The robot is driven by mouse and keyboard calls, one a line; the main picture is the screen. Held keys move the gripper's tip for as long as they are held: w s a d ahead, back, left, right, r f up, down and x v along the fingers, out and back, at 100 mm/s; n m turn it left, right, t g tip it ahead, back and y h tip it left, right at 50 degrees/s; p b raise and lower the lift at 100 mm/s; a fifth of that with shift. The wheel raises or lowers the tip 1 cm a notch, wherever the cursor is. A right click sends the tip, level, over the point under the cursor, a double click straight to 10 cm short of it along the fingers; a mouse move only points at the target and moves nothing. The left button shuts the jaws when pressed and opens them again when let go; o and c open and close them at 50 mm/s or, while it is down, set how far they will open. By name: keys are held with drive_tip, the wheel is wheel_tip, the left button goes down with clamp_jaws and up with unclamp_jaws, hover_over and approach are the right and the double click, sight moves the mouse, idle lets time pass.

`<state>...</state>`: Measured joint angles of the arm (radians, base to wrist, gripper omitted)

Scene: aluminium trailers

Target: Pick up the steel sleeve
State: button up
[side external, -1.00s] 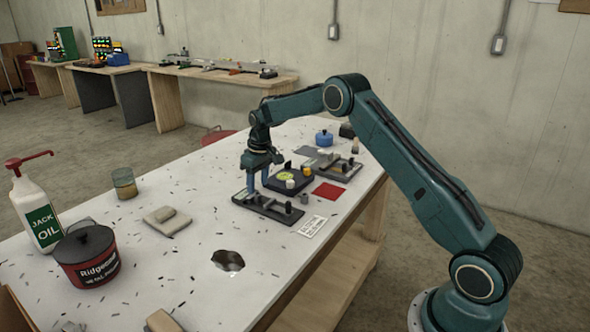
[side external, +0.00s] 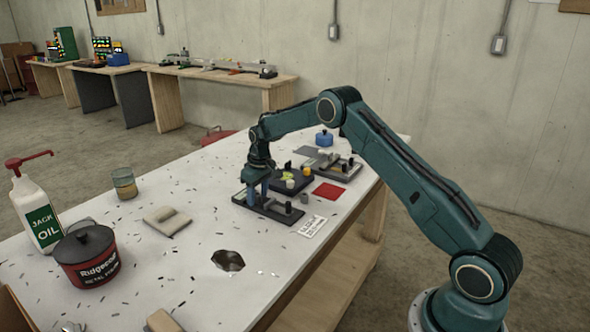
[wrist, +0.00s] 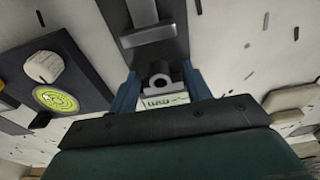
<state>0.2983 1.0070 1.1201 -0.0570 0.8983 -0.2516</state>
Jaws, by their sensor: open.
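In the side view my gripper (side external: 257,200) points down, low over the left part of a long dark fixture plate (side external: 283,216). The sleeve cannot be made out there behind the fingers.
A dark tray with a yellow-green disc (side external: 287,177) stands just behind the fixture plate. A red square (side external: 328,191) and a white label card (side external: 312,226) lie to the right.

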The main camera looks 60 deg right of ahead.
sight(258, 194)
clamp_jaws()
wheel_tip(258, 194, up, 20)
idle(0.9)
idle(0.4)
